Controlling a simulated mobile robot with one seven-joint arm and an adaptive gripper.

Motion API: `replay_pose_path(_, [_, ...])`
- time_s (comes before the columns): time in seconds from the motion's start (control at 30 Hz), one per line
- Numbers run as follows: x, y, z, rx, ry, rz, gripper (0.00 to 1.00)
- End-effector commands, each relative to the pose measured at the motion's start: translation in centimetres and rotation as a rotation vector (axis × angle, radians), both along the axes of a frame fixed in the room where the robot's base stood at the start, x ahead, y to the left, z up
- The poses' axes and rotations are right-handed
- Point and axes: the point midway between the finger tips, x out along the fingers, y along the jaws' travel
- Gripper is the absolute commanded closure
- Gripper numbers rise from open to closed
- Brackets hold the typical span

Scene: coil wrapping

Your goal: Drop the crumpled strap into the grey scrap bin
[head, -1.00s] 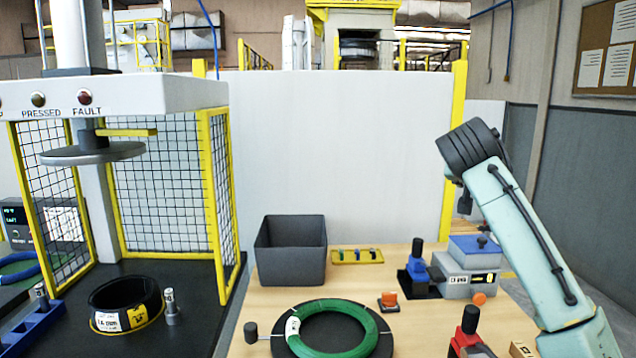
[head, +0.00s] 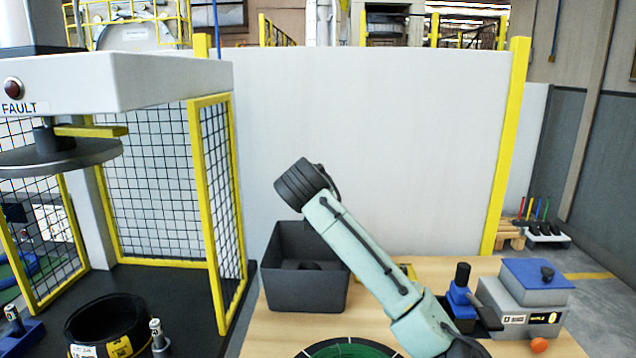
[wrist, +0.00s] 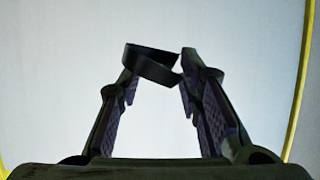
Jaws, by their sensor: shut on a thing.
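A black strap (wrist: 150,66), bent into a loop, is held at the fingertips of my gripper (wrist: 156,78) in the wrist view. The fingers stand apart with the strap between their tips. The grey scrap bin (head: 300,293) stands on the wooden table in the head view, left of my arm. My arm's dark upper joint rises above the bin's back right rim. I cannot make out my gripper or the strap in the head view. A dark shape lies inside the bin, too shaded to identify. The bin does not show in the wrist view.
A press with a yellow mesh guard (head: 215,200) stands at the left, with a black coil (head: 108,325) beneath it. A grey box with a blue lid (head: 535,290) stands at the right. A white panel (head: 420,150) stands behind.

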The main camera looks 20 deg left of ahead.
Motion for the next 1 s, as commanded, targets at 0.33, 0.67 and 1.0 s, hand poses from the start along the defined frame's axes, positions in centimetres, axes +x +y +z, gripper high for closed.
replay_pose_path(0.33, [-0.1, 0.2, -3.1, -0.001, 0.001, 0.004, 0.87])
replay_pose_path(0.67, [-0.1, 0.3, -5.9, -0.001, 0.001, 0.004, 0.87])
replay_pose_path(1.0, [-0.1, 0.3, -6.2, 0.001, 0.001, 0.005, 0.67])
